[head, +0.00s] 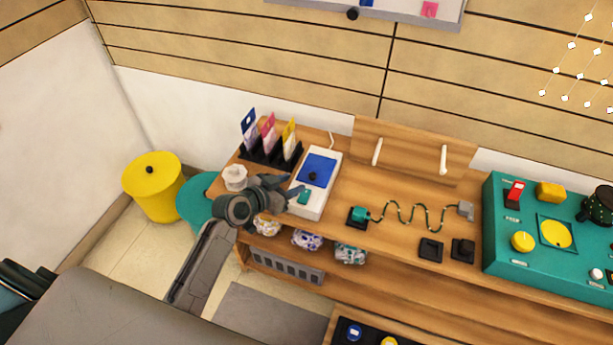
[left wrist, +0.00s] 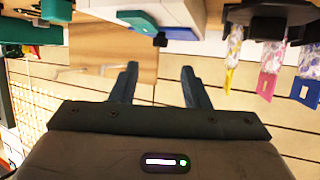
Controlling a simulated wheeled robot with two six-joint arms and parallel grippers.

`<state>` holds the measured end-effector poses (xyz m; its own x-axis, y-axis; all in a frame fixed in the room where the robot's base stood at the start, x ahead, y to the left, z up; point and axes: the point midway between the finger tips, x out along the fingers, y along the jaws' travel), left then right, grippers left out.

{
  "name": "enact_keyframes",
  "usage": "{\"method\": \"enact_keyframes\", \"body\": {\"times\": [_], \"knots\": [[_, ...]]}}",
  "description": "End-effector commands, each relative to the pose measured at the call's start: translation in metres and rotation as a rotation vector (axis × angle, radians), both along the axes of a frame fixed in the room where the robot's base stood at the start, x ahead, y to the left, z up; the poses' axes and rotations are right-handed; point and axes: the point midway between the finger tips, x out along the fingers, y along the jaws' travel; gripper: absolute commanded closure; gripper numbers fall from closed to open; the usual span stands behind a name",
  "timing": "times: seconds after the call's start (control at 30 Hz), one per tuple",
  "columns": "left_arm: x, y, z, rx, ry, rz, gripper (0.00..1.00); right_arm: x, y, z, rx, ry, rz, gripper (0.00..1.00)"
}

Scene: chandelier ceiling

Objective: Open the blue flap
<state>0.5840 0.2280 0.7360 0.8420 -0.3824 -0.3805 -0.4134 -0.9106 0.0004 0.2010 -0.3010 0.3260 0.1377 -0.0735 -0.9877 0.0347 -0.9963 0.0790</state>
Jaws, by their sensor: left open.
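The blue flap (head: 319,166) lies flat on top of a white box (head: 329,184) on the wooden counter, with a small dark knob (head: 312,176) near its front edge. A teal piece (head: 305,197) sits on the box in front of the flap. My left gripper (head: 290,188) is open and empty at the box's left front side. In the left wrist view, its two fingers (left wrist: 160,86) are apart with nothing between them. The white box (left wrist: 175,12) shows upside down at the top there, with the knob (left wrist: 160,40) hanging below it. My right gripper is out of view.
A black rack (head: 266,153) with several coloured cards stands behind left of the box, and a white cup (head: 235,177) stands left of my gripper. A wavy wire (head: 413,215) and a teal panel (head: 545,228) are to the right. Wrapped items sit on the shelf below.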

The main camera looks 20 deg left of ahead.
Motion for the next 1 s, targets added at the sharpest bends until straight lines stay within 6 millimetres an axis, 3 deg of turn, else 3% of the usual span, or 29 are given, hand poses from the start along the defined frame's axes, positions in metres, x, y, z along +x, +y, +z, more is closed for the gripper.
{"method": "enact_keyframes", "body": {"times": [0.2,0.4,0.77,0.8,1.0], "knots": [[0.037,-0.017,-0.015,-0.003,0.001,0.001,0.58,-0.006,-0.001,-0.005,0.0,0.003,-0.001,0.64],[0.057,-0.026,-0.025,0.0,0.001,0.0,0.58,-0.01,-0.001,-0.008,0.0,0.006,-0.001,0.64],[0.062,-0.029,-0.028,0.002,0.001,0.0,0.58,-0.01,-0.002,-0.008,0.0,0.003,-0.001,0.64],[0.062,-0.029,-0.028,0.002,0.001,0.0,0.6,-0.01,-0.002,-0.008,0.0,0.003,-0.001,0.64],[0.062,-0.028,-0.028,0.002,0.001,0.0,0.99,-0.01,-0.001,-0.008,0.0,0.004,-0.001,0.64]]}}
